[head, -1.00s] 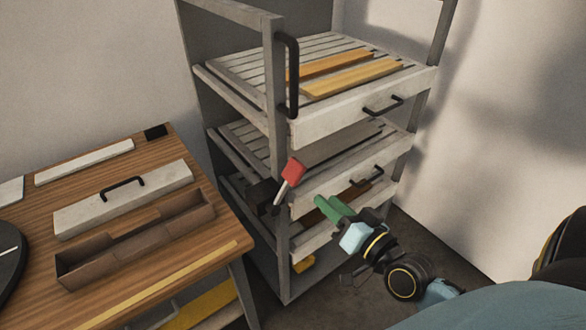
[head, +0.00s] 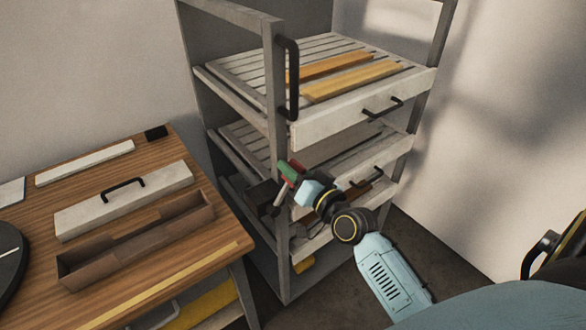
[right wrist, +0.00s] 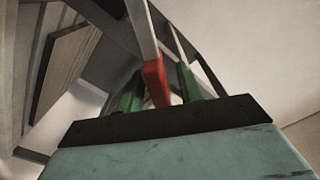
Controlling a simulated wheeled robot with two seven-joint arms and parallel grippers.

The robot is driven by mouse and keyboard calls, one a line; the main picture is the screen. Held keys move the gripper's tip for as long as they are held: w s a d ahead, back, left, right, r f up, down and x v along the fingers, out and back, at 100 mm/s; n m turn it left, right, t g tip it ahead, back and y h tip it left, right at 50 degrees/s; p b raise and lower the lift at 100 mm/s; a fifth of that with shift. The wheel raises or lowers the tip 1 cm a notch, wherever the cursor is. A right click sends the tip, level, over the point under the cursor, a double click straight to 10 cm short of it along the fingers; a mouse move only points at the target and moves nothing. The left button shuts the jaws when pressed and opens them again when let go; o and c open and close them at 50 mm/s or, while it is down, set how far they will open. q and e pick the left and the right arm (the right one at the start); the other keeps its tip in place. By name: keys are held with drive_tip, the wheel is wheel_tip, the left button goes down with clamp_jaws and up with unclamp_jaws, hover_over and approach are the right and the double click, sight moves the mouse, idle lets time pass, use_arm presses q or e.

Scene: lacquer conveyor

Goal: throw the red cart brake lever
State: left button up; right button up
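The brake lever has a red grip (head: 293,168) and a pale shaft. It stands at the front left post of the grey rack cart (head: 277,110). My right gripper (head: 287,171) is at the red grip, which is partly hidden by a green finger in the head view. In the right wrist view the red grip (right wrist: 155,83) lies between the two green fingers of my right gripper (right wrist: 160,88). The fingers are spread, with a gap to the right of the grip. Contact with the left finger cannot be told. My left gripper is not in view.
The cart has slatted shelves, wooden strips (head: 345,75) on top and black handles. A wooden table (head: 110,190) at left holds a brown tray (head: 140,240) and a pale handled block (head: 125,200). A wall stands at right.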

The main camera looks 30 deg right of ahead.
drive_tip(key=shift+w, duration=0.2)
clamp_jaws()
drive_tip(key=shift+a, duration=0.1)
